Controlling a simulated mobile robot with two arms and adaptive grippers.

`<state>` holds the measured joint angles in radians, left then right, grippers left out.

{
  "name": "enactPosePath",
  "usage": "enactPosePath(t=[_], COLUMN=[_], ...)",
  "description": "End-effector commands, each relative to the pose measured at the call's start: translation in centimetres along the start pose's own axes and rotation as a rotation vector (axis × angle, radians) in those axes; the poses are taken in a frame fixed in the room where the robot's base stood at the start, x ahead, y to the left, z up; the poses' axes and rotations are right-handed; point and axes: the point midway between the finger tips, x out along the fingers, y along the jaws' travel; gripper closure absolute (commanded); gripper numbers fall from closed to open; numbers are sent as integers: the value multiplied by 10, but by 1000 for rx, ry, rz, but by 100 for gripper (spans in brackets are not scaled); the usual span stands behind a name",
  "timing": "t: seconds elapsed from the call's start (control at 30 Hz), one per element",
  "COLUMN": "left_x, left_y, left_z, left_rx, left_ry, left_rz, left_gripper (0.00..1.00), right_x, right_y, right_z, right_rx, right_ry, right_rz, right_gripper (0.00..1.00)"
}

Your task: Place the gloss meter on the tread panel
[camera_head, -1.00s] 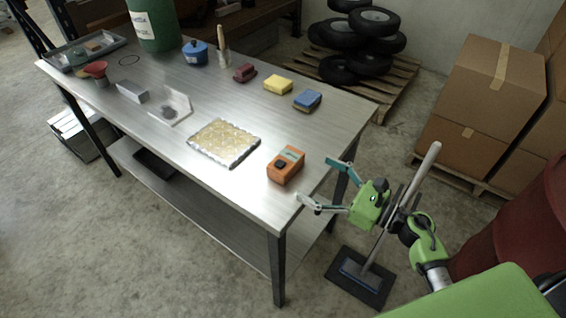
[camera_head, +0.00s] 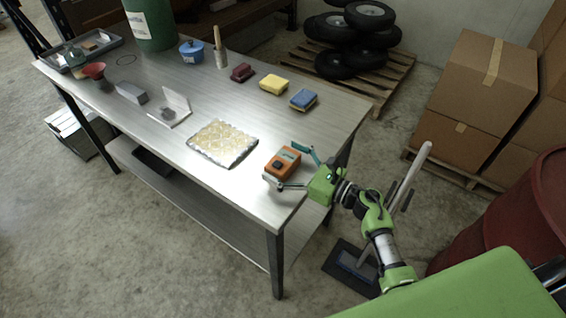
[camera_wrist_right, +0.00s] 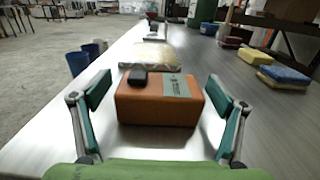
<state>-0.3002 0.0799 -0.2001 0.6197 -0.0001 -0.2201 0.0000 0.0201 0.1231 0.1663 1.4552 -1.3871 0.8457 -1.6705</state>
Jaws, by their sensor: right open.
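The orange gloss meter (camera_head: 282,163), with a dark button and a pale label on top, sits at the near right corner of the metal table. It also shows in the right wrist view (camera_wrist_right: 160,103). The tread panel (camera_head: 222,143), a square plate with a yellowish textured top, lies flat to its left. In the wrist view the panel (camera_wrist_right: 150,58) is just beyond the meter. My right gripper (camera_head: 284,167) is open, with one finger on each side of the meter. In the wrist view (camera_wrist_right: 161,115) a gap shows between each finger and the meter. My left gripper is not in view.
Yellow (camera_head: 273,85) and blue (camera_head: 303,99) sponges and a dark red block (camera_head: 243,72) lie along the far side of the table (camera_head: 180,87). A hinged pale case (camera_head: 172,110) and grey block (camera_head: 131,93) lie left of the panel. Cartons (camera_head: 478,95) stand at right.

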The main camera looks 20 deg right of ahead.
Motion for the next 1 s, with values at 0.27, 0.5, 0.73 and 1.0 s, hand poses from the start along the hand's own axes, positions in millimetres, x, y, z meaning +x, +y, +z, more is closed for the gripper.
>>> enactPosePath(t=[0.27,0.5,0.73,1.0], left_x=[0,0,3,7], left_y=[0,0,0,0], left_z=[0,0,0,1], left_rx=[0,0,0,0], left_ry=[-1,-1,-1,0], left_rz=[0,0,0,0], left_gripper=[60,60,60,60], right_x=[0,0,-1,-8], right_y=[0,0,0,10], right_z=[0,1,7,45], right_rx=[0,0,-3,-5], right_ry=[0,-2,-2,-1], right_rz=[0,0,1,2], right_gripper=[58,63,63,63])
